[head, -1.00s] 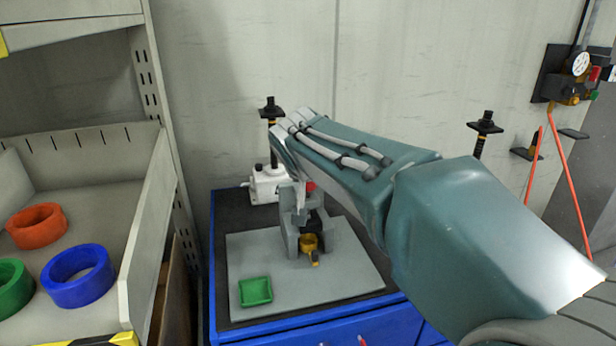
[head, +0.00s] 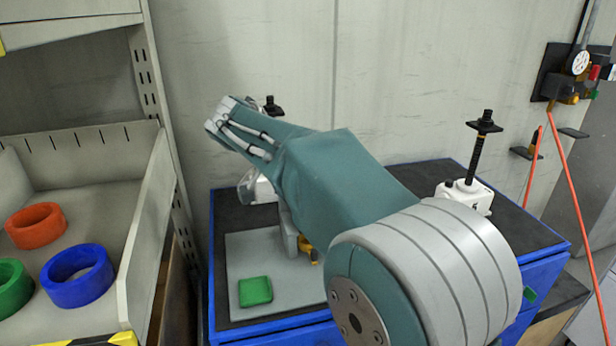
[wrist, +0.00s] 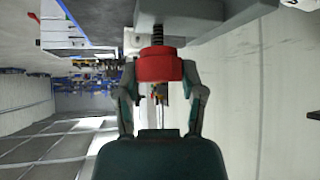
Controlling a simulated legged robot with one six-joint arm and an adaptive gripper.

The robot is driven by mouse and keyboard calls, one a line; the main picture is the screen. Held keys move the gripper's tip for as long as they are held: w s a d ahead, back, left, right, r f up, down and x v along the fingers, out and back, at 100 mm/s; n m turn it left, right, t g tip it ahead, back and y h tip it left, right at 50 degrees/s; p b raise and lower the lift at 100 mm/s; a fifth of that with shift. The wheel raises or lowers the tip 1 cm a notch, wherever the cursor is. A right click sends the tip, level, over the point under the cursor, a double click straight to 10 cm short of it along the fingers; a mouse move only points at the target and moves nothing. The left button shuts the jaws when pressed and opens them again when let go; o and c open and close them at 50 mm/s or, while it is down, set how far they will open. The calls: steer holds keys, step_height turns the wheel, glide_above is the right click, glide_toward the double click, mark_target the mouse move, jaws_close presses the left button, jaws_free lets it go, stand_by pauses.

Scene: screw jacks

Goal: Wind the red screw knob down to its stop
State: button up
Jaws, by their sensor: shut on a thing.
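The red screw knob (wrist: 159,68) sits between the two fingers of my gripper (wrist: 160,75) in the wrist view, and both fingers are shut on its sides. A dark threaded screw (wrist: 157,35) joins the knob to a grey frame (wrist: 190,12). In the head view my arm hides the knob and most of the grey frame (head: 289,232). A yellow part (head: 307,246) shows at the frame's base. The gap between the knob and the frame is partly visible in the wrist view, with some thread bare.
The frame stands on a grey plate (head: 240,245) on a blue-edged bench. A green tray (head: 255,291) lies at the plate's front left. White screw jacks stand at the back left (head: 265,190) and right (head: 463,195). A shelf with rings (head: 78,275) is at left.

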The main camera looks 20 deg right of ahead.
steer(key=m+g, duration=0.1)
steer(key=m, duration=0.1)
steer(key=m+g, duration=0.2)
steer(key=shift+w+r+m, duration=0.1)
steer(key=shift+r+m, duration=0.1)
steer(key=shift+m, duration=0.1)
steer(key=shift+m+g, duration=1.3)
steer(key=shift+m, duration=0.1)
steer(key=shift+r, duration=0.1)
steer(key=o, duration=1.2)
steer(key=shift+a, duration=0.1)
steer(key=shift+c, duration=0.2)
